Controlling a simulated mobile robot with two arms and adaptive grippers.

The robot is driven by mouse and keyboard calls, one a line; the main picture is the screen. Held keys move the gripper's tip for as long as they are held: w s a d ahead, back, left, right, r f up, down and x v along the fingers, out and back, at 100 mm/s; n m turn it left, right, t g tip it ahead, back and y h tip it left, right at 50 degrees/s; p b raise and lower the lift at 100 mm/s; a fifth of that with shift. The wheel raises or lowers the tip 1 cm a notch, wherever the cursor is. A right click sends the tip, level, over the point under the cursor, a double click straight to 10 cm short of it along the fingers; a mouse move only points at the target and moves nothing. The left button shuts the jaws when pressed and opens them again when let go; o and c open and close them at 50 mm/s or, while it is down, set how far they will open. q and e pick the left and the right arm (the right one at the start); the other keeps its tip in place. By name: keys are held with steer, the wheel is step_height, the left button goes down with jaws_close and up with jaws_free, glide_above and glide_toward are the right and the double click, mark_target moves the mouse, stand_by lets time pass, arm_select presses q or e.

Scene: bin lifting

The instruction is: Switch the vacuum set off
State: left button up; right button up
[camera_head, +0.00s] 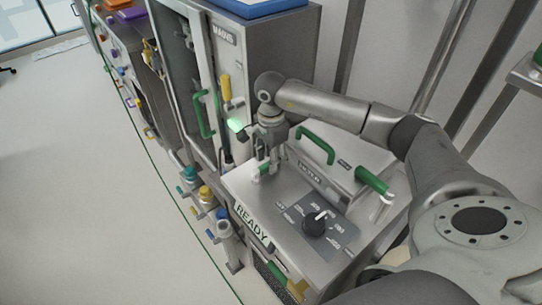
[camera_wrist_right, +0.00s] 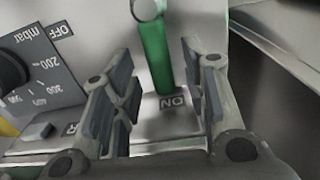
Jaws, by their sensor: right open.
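The vacuum set (camera_head: 290,250) is a grey metal unit with a READY sign (camera_head: 253,228) on its front edge and a black dial (camera_head: 315,222) on top. My right gripper (camera_head: 265,168) is over the set's back left part, pointing down. The right wrist view shows it open (camera_wrist_right: 160,100), with a green lever (camera_wrist_right: 155,50) between its fingers. The lever has a pale round end, and an ON label (camera_wrist_right: 172,102) lies by it. An OFF label (camera_wrist_right: 62,31) is by the mbar dial (camera_wrist_right: 8,75). I cannot tell whether the fingers touch the lever. My left gripper is out of view.
A green handle (camera_head: 317,142) and a green cylinder (camera_head: 372,180) are on the set, right of my gripper. A tall grey cabinet (camera_head: 262,55) stands behind. Coloured valves (camera_head: 205,193) line the left side. Open floor (camera_head: 70,180) lies left.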

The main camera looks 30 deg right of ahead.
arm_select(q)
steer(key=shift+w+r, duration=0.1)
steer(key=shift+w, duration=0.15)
arm_select(e)
steer(key=shift+f, duration=0.4)
steer(key=shift+c, duration=0.5)
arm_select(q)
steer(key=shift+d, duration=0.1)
arm_select(e)
jaws_close()
